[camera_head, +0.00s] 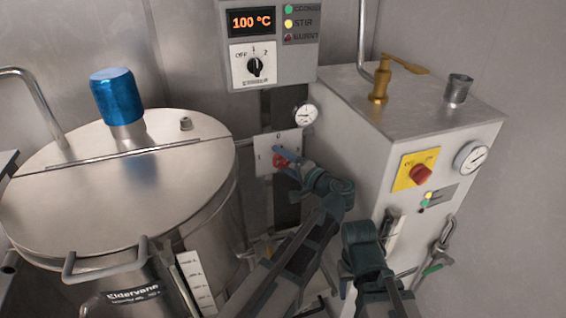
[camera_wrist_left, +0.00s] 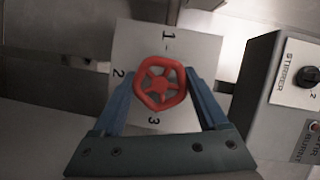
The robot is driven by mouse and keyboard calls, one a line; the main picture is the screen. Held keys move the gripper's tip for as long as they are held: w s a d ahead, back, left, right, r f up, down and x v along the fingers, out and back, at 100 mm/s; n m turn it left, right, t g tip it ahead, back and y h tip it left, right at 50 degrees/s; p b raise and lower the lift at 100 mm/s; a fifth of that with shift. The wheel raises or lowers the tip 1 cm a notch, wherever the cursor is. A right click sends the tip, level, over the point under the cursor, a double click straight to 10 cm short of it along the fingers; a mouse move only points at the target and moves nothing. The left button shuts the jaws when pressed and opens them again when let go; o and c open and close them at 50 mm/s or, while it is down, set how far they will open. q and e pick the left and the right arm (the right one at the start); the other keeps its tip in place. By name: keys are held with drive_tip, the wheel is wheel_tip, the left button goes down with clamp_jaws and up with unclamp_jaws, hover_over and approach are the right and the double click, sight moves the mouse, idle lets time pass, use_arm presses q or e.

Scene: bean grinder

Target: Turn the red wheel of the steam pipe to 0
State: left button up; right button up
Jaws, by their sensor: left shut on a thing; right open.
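The red wheel (camera_wrist_left: 160,83) of the steam pipe sits on a white plate (camera_wrist_left: 135,42) on the wall. In the left wrist view the plate shows 1 above the wheel, 2 to its left and 3 below; no 0 is visible there. In the head view the wheel (camera_head: 281,161) is partly covered by my left gripper (camera_head: 286,157). Its blue fingers (camera_wrist_left: 160,84) are shut on the wheel's rim from two sides. Where the wheel points is unclear. My right gripper (camera_head: 362,243) is open, empty and lower right, its fingertips hard to see.
A large steel kettle (camera_head: 90,190) with a blue motor (camera_head: 117,95) stands left. A grey steam box (camera_head: 430,125) with a red knob (camera_head: 421,174) and gauge (camera_head: 470,157) stands right, close to my arms. A control box (camera_head: 268,45) reading 100 °C hangs above the plate.

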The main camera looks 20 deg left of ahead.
idle(0.4)
use_arm(q)
drive_tip(key=o, duration=1.3)
